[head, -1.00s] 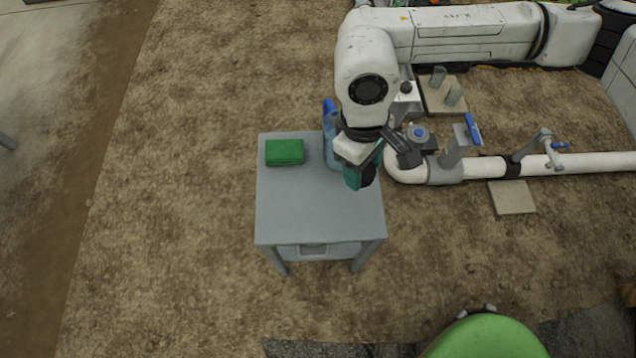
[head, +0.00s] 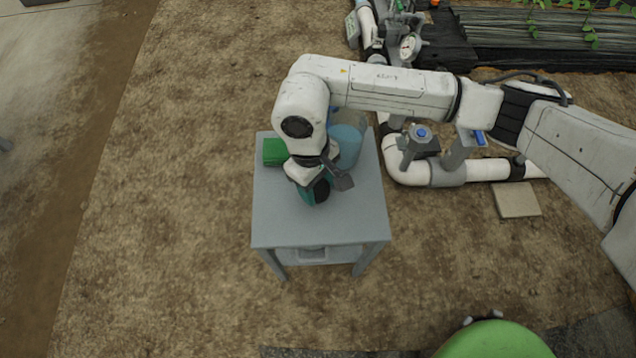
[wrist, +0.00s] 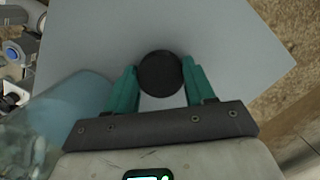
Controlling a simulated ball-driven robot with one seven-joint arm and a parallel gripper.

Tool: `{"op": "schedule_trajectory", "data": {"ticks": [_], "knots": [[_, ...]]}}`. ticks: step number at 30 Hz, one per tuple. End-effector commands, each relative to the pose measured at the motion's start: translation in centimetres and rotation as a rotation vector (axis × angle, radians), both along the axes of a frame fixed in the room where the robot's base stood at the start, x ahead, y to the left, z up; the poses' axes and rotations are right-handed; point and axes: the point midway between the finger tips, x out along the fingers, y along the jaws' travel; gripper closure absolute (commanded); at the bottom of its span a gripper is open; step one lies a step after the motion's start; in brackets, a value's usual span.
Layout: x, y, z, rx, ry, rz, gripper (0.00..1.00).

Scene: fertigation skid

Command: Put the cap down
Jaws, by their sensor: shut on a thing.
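The cap (wrist: 160,74) is a round black disc in the wrist view, held between the two green fingers of my gripper (wrist: 158,85). In the head view my gripper (head: 316,190) is over the grey table (head: 320,225), and the cap there is hard to make out against the dark gripper parts. The bare grey tabletop (wrist: 215,35) lies beneath the cap in the wrist view. I cannot tell whether the cap touches it.
A blue translucent container (head: 346,146) stands close beside my gripper, also in the wrist view (wrist: 75,110). A green block (head: 274,152) lies at the table's back left. White piping (head: 405,172) runs right of the table. The table's front is clear.

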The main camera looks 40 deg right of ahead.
Motion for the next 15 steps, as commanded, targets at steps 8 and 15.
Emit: {"op": "schedule_trajectory", "data": {"ticks": [8, 15], "knots": [[0.0, -0.05, -0.11, -0.001, 0.0, 0.0, 0.8], [-0.03, -0.04, -0.23, 0.0, 0.001, 0.0, 0.34]]}}
